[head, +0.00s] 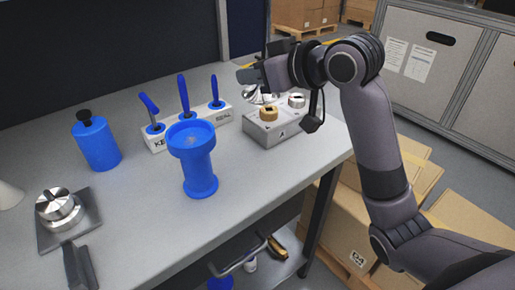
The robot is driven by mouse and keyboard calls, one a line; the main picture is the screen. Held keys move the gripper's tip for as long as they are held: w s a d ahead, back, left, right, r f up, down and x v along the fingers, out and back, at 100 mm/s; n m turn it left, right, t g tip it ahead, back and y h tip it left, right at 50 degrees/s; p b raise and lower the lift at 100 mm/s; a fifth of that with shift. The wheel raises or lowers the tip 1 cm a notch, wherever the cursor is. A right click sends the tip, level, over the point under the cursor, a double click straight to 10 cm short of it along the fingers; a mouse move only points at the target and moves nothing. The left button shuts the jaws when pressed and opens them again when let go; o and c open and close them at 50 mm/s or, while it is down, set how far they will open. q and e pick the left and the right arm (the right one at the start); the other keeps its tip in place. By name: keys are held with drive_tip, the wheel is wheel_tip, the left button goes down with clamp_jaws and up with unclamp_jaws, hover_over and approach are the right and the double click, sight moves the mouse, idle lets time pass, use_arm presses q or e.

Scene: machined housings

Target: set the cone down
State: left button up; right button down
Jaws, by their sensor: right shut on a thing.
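My right gripper (254,78) is over the far right part of the bench, shut on a silver cone-shaped metal part (261,96). The fingers and wrist partly hide the part. It shows just behind and above a grey block marked A (277,130), which carries a brass piece (268,113) and a silver round piece (296,100). I cannot tell whether the cone touches the block. My left gripper is not in view.
A blue flanged cylinder (197,170) stands mid-bench (150,215). Behind it is a labelled rack (157,143) with blue-handled tools. A blue bottle (97,145) and a silver knobbed part on a plate (58,207) stand left. Cardboard boxes (335,225) are beyond the bench's right edge.

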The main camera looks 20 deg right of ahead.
wheel_tip(320, 180, down, 16)
drive_tip(key=b, duration=0.2)
drive_tip(key=shift+r+b, duration=0.15)
drive_tip(key=shift+b, duration=0.2)
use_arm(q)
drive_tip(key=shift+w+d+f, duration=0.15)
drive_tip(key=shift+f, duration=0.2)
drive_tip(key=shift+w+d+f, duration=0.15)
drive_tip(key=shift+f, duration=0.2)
use_arm(e)
drive_tip(key=c, duration=1.3)
unclamp_jaws()
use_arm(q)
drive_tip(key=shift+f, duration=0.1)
